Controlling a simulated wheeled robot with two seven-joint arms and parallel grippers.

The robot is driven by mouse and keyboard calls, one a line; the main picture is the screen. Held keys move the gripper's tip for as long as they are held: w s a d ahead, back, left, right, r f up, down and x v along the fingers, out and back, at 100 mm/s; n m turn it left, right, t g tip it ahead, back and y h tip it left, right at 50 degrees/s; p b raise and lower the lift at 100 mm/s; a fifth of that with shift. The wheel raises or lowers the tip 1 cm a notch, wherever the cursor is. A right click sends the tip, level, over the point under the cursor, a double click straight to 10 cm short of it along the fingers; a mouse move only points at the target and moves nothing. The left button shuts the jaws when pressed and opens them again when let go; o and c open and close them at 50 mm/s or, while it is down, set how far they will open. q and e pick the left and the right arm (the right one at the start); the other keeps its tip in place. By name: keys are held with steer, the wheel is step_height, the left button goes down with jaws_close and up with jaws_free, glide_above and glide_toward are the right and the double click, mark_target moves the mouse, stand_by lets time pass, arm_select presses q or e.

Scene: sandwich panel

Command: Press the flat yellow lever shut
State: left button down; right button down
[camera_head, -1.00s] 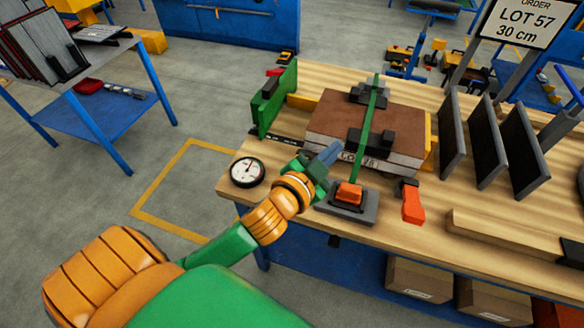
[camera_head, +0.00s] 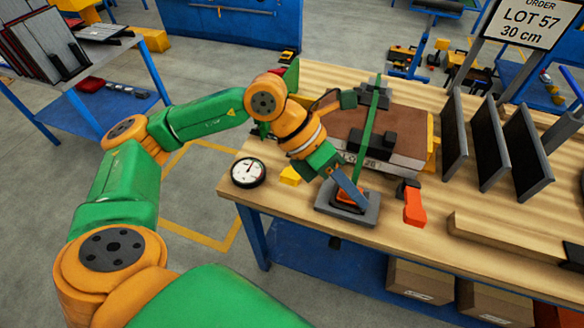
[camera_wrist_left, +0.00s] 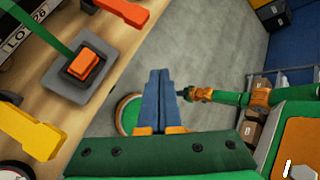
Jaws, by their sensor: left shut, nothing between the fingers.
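The flat yellow lever (camera_head: 290,176) lies at the front edge of the bench, between the round gauge and the grey clamp base. It also shows at the left of the left wrist view (camera_wrist_left: 28,128), sticking out flat. My left gripper (camera_head: 358,200) is shut and empty, pointing down in front of the orange block on the grey base, right of the yellow lever. In the left wrist view its closed blue-grey fingers (camera_wrist_left: 160,80) appear apart from the lever. My right gripper (camera_wrist_left: 188,94) seems to show small beyond them; its jaws are unclear.
The grey base (camera_head: 330,212) carries an orange block (camera_wrist_left: 85,63). A green strap (camera_head: 370,118) crosses the brown panel stack (camera_head: 405,128). A gauge (camera_head: 248,172) stands left; a red-orange handle (camera_head: 414,206) lies right. Black upright plates (camera_head: 486,138) stand farther right.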

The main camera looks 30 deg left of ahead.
arm_select(q)
steer(key=w+a+f+y, duration=0.15)
steer(key=a+y, duration=0.25)
steer(key=a, duration=0.4)
steer(key=n+t+y, duration=0.1)
steer(key=n+y, duration=0.1)
steer(key=y, duration=0.2)
glide_toward(290, 174)
steer(key=shift+a+r, duration=0.2)
steer(key=shift+r, duration=0.05)
steer(key=shift+f, duration=0.1)
steer(key=shift+b+x, duration=2.3)
steer(key=shift+x, duration=1.1)
steer(key=shift+d, duration=0.2)
steer(key=shift+f, duration=0.15)
